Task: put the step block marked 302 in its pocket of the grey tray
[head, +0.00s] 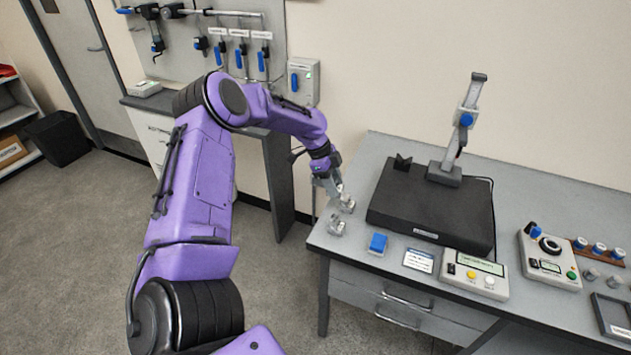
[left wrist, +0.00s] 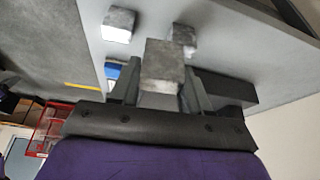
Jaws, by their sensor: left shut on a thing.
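My left gripper (head: 334,188) is at the left end of the grey bench. In the left wrist view its fingers (left wrist: 160,92) are shut on a grey metal step block (left wrist: 166,62). No number can be read on the block, so I cannot tell whether it is 302. Two more metal blocks stand close by; one shows as a block (left wrist: 118,25) at the upper left, the other as a block (left wrist: 183,36) behind the held one. A dark grey tray (head: 601,318) is cut off at the head view's right edge; its pockets are not clear. My right gripper is out of view.
A black plate (head: 430,205) with an upright stand (head: 464,130) takes up the bench's middle. In front are a blue block (head: 377,243), a label card (head: 418,261) and a button box (head: 474,275). A dial box (head: 549,260) and several blue-topped pieces lie farther right.

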